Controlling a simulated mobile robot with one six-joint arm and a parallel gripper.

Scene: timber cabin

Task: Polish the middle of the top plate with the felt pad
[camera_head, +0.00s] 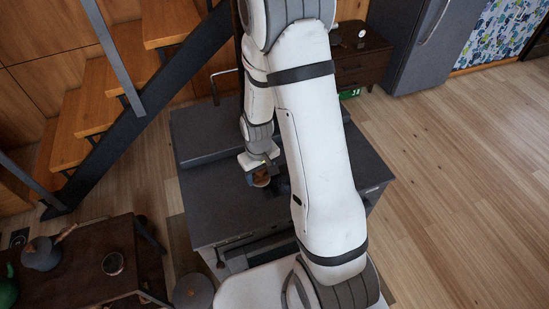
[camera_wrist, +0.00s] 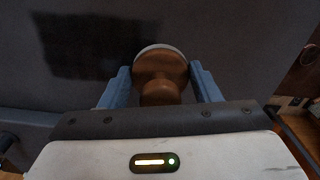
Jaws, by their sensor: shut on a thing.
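The felt pad (camera_wrist: 160,70) has a round brown wooden body with a knob and a thin pale rim at its far edge. My gripper (camera_wrist: 159,78) is shut on it, one blue finger on each side. In the head view the gripper (camera_head: 260,174) and the brown pad (camera_head: 262,181) are over the middle part of the dark grey top plate (camera_head: 222,205). I cannot tell whether the pad touches the plate. A darker patch (camera_wrist: 88,45) shows on the plate left of the pad in the wrist view. My arm hides part of the plate's right side.
A raised dark block (camera_head: 205,130) runs along the plate's back edge. Wooden stairs with a dark rail (camera_head: 150,110) stand at the left. A low dark table (camera_head: 85,265) with a pot (camera_head: 41,254) is at the lower left. The floor (camera_head: 450,190) at the right is clear.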

